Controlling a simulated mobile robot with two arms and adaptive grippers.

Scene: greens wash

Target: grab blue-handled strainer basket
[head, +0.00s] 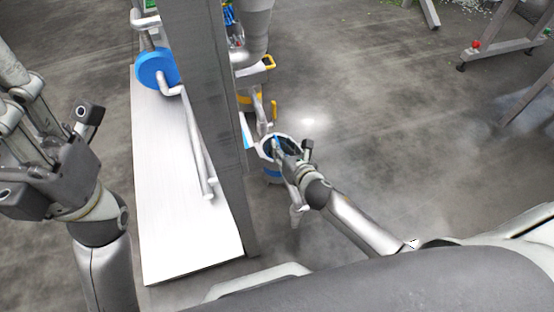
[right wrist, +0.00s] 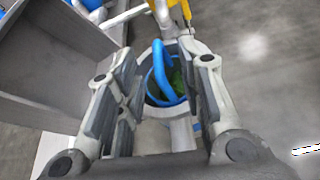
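The strainer basket (right wrist: 176,84) shows in the right wrist view, with green bits inside and a blue looped handle (right wrist: 161,62) rising from it. It sits inside a round pale vessel with a blue band (head: 271,174), low beside the grey post in the head view. My right gripper (head: 291,149) is over that vessel and partly hides it. In the right wrist view its fingers (right wrist: 158,95) are apart, with the handle showing between and beyond them; contact cannot be told. My left gripper (head: 60,120) is at the left, empty, fingers apart, far from the basket.
A grey upright post (head: 205,110) and a white panel (head: 170,190) stand left of the vessel. A blue round part (head: 157,69) with pale pipes is fixed there. Yellow-handled pipework (right wrist: 181,12) lies just behind the vessel.

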